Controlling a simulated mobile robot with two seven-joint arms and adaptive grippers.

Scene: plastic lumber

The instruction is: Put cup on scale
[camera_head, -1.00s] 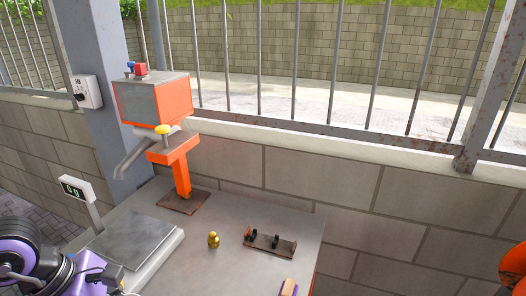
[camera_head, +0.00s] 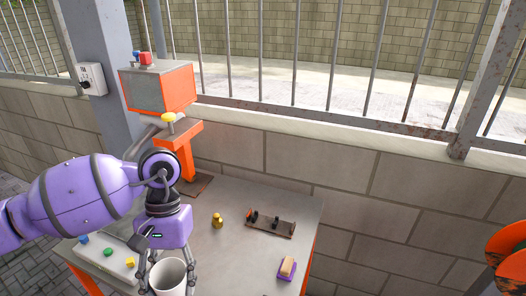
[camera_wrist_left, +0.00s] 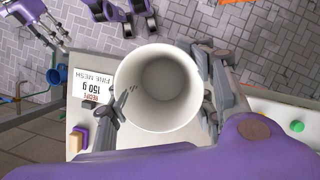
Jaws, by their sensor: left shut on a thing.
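My left gripper (camera_head: 168,268) is shut on a white cup (camera_head: 168,278) near the front edge of the table. In the left wrist view the cup (camera_wrist_left: 158,88) is between the two fingers, its mouth facing the camera, and it looks empty inside. The scale seen earlier at the table's left is hidden behind my left arm, so I cannot tell how far the cup is from it. A purple gripper, my right (camera_wrist_left: 50,32), shows at the upper left of the wrist view with its fingers apart and nothing visible between them.
A white panel (camera_head: 92,262) with blue, green and yellow pieces lies at the front left. A brass weight (camera_head: 217,220), a dark rack (camera_head: 270,222) and a purple-based block (camera_head: 287,268) stand on the table (camera_head: 235,255). An orange machine (camera_head: 160,90) stands behind.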

